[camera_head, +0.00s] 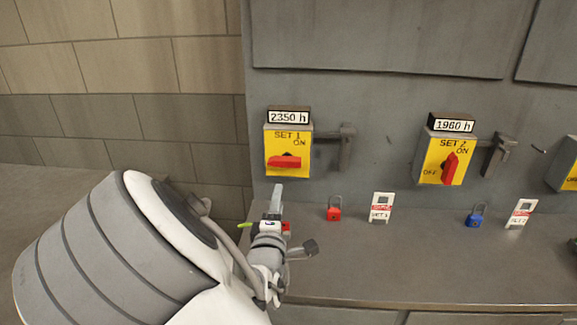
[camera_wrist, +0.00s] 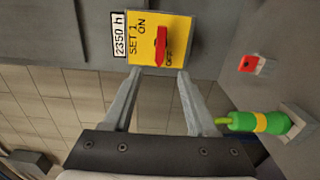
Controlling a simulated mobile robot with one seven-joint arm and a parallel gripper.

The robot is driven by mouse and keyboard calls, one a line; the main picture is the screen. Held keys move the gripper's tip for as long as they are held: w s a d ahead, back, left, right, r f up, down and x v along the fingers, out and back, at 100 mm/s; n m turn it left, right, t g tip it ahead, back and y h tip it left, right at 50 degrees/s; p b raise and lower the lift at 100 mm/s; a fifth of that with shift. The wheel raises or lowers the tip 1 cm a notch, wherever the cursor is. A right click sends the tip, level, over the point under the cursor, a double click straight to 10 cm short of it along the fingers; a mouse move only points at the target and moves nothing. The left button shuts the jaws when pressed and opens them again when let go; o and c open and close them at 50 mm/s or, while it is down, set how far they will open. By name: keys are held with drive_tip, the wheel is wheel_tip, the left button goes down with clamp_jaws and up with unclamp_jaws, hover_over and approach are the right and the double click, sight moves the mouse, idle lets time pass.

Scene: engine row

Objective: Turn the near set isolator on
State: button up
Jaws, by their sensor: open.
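The nearest isolator is a yellow SET 1 box (camera_head: 288,142) with a 2350 h label, on the grey cabinet. Its red handle (camera_head: 284,162) lies about level, away from the ON mark at the upper right. In the wrist view the yellow box (camera_wrist: 173,40) is straight ahead, and the red handle (camera_wrist: 160,45) partly covers the OFF mark. My gripper (camera_head: 276,190) is below the box, pointing up towards it. In the wrist view my gripper (camera_wrist: 158,72) is open, its fingers apart with nothing between them; I see no contact with the handle.
A grey bracket (camera_head: 346,147) juts out right of SET 1. The bench holds a red padlock (camera_head: 334,213), a white tag (camera_head: 381,207) and a blue padlock (camera_head: 475,219). A green, yellow-banded object (camera_wrist: 265,122) is beside my gripper.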

sight(286, 165)
drive_tip(key=w, duration=1)
drive_tip(key=w+p, duration=0.1)
drive_tip(key=w, duration=0.5)
drive_tip(key=shift+d, duration=0.3)
drive_tip(key=shift+s, duration=0.1)
drive_tip(key=shift+c, duration=0.3)
clamp_jaws()
